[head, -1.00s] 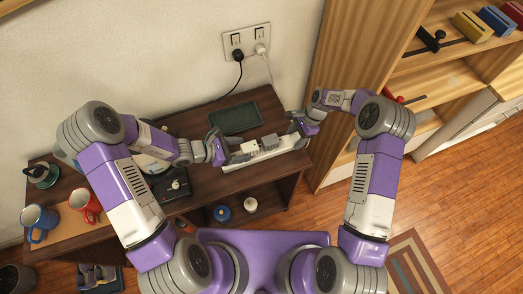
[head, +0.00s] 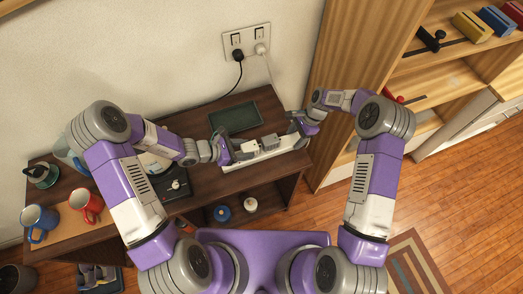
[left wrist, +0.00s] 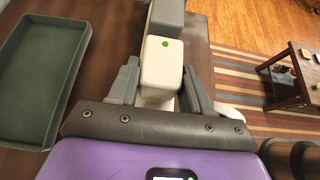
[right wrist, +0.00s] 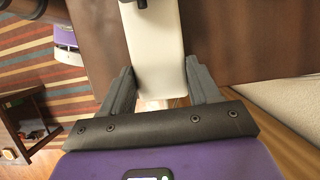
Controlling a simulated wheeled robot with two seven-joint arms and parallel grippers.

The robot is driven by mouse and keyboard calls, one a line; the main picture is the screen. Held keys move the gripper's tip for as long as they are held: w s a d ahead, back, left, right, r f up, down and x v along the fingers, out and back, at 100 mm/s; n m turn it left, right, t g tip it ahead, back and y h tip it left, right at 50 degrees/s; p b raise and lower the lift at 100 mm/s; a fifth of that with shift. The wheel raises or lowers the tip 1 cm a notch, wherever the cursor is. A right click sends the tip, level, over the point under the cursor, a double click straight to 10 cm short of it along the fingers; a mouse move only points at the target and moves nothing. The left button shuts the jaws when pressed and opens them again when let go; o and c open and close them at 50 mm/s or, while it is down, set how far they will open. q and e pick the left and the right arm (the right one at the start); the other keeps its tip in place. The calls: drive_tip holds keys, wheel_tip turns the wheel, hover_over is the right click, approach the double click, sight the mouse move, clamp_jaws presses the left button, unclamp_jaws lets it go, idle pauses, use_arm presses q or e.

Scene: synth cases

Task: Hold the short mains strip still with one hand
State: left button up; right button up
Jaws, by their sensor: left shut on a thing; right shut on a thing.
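The short mains strip (head: 235,166) is long and white and lies near the front edge of the dark table. A white plug block (head: 250,146) and a grey plug block (head: 270,141) sit on it. My left gripper (head: 228,153) is at the strip's left end. In the left wrist view its fingers flank the white block with a green dot (left wrist: 160,68), shut on it; the grey block (left wrist: 166,18) is just beyond. My right gripper (head: 297,127) is at the right end. In the right wrist view it is shut on the white strip (right wrist: 156,48).
A dark green tray (head: 235,117) lies behind the strip. A wall socket (head: 247,42) above holds a black plug and a white plug with hanging cords. A red mug (head: 87,205) and a blue mug (head: 38,222) stand at the left. A wooden shelf unit (head: 345,60) rises at the right.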

use_arm(q)
drive_tip(key=shift+r, duration=1.75)
drive_tip(key=shift+r, duration=0.2)
